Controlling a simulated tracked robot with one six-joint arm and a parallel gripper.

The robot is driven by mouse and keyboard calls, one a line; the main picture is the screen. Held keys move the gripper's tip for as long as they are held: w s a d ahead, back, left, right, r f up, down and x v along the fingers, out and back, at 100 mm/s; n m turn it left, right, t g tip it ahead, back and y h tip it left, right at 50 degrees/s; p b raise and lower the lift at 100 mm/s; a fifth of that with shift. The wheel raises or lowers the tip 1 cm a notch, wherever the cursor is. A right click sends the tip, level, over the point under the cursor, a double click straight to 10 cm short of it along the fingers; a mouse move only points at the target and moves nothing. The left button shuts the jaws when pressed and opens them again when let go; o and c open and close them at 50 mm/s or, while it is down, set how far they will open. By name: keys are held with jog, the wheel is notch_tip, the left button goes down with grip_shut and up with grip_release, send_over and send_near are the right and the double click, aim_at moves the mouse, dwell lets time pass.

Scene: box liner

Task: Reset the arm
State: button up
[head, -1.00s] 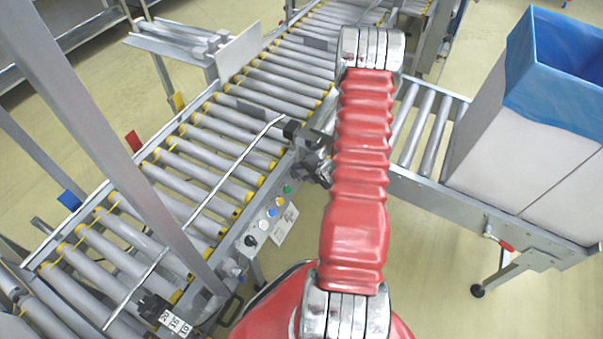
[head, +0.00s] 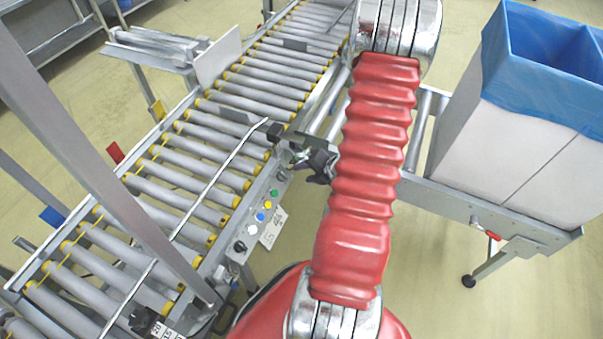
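My red, ribbed arm (head: 368,170) rises through the middle of the head view from its red base at the bottom. Silver joints sit at both ends of the visible link. The upper joint is cut off by the top edge. My gripper is not in view, so its state and anything in it are hidden. The arm passes in front of the roller conveyor and hides part of the junction with the side conveyor.
A roller conveyor (head: 215,145) with yellow roller ends runs diagonally at left. A button panel (head: 262,218) and black clamp are on its near side. Slanted grey posts cross the left.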

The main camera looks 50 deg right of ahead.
jog(key=shift+s+r, duration=0.2)
dwell(0.6)
jog(key=s+a+r+n+g+y, duration=0.15)
jog(key=a+r+n, duration=0.35)
jog(key=n, duration=0.5)
jog(key=a+r+n+g+y, duration=0.1)
jog(key=a+r+n+y, duration=0.15)
jog(key=a+n, duration=0.55)
jog(key=s+a+r+n+g+y, duration=0.15)
jog(key=a+r+n, duration=0.25)
jog(key=n, duration=0.7)
jog(key=s+a+r+n+h, duration=0.2)
jog(key=a+r+n, duration=0.6)
jog(key=r+n, duration=0.3)
jog(key=s+a+r+n+t+h, duration=0.1)
jog(key=s+a+r+n+h, duration=0.1)
jog(key=a+r+n, duration=0.5)
notch_tip(320, 180, up, 5)
jog(key=n+h, duration=0.1)
jog(key=n, duration=0.3)
jog(key=shift+a, duration=0.35)
